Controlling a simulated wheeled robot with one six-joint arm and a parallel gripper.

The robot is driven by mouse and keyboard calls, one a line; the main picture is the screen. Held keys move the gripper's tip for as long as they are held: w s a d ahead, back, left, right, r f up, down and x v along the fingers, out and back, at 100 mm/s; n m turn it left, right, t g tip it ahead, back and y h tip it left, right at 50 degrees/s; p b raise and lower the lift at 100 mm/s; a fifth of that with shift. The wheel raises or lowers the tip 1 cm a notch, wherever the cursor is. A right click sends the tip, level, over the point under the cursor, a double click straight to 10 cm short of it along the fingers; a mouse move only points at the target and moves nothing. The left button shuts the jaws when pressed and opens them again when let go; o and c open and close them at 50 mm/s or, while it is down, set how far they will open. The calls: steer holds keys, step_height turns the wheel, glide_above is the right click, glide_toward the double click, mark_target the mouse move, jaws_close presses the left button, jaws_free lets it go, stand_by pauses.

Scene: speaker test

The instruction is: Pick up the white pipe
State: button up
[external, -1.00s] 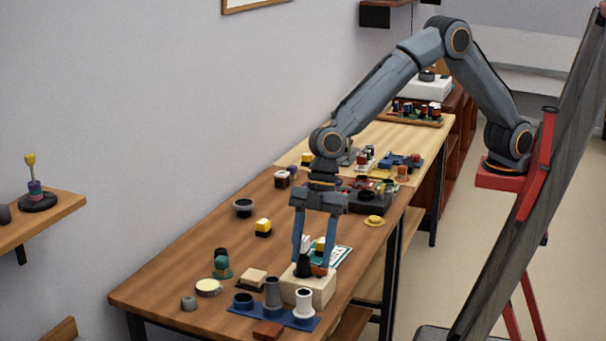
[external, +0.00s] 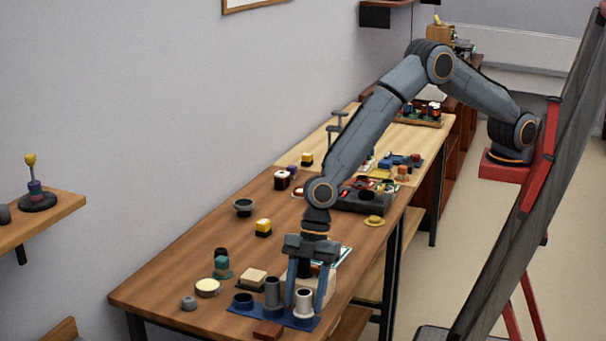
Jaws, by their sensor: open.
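The white pipe (external: 304,303) is a short upright hollow cylinder with a dark opening. It stands at the right end of a blue mat (external: 254,315) near the front edge of the brown table. My gripper (external: 306,310) points down with its fingers low over the mat. One finger shows left of the white pipe and the other right of it, so the pipe appears between them. The gripper is open. Whether either finger touches the pipe cannot be told.
A taller grey pipe (external: 272,291) and a short dark blue ring (external: 243,300) stand on the mat, close left of the gripper. A pale block (external: 328,287) is behind it. A red-brown block (external: 268,330) lies in front. The left table surface (external: 165,285) is fairly clear.

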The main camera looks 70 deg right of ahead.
steer(key=shift+a+f, duration=0.1)
steer(key=shift+f, duration=0.3)
